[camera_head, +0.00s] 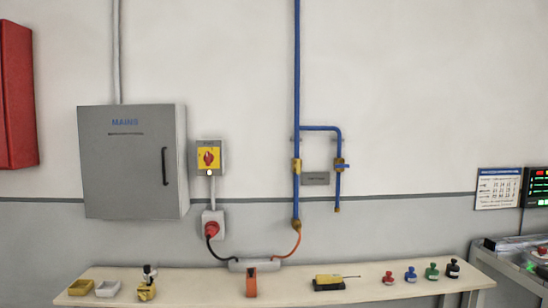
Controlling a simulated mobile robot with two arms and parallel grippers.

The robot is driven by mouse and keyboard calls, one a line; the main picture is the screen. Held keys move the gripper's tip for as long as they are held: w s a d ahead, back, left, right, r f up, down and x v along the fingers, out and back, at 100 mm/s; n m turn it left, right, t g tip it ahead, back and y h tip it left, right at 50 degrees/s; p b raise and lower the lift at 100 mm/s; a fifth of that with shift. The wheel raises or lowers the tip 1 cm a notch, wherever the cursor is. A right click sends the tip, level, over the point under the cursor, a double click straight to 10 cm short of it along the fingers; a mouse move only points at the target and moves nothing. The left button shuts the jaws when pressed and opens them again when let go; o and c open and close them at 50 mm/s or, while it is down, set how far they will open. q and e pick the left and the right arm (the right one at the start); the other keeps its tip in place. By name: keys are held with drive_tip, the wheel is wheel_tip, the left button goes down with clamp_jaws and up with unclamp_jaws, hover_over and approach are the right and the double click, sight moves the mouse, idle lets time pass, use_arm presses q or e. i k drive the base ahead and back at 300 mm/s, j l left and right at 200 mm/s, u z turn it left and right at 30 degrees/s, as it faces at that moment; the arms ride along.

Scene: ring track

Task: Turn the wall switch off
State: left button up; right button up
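The wall switch (209,158) is a small grey box with a yellow plate and a red rotary knob, mounted on the wall just right of the grey cabinet. A small white round spot sits below its knob. The knob is too small for me to tell which setting it points to. Neither of my grippers is in the camera_head view.
A grey MAINS cabinet (131,180) is left of the switch. A red plug (212,228) in a socket is below. Blue pipes (297,100) run to the right. A bench (200,290) with several small items stands below. The wall in front of the switch is unobstructed.

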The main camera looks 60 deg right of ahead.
sight(208, 158)
drive_tip(key=z, duration=1.55)
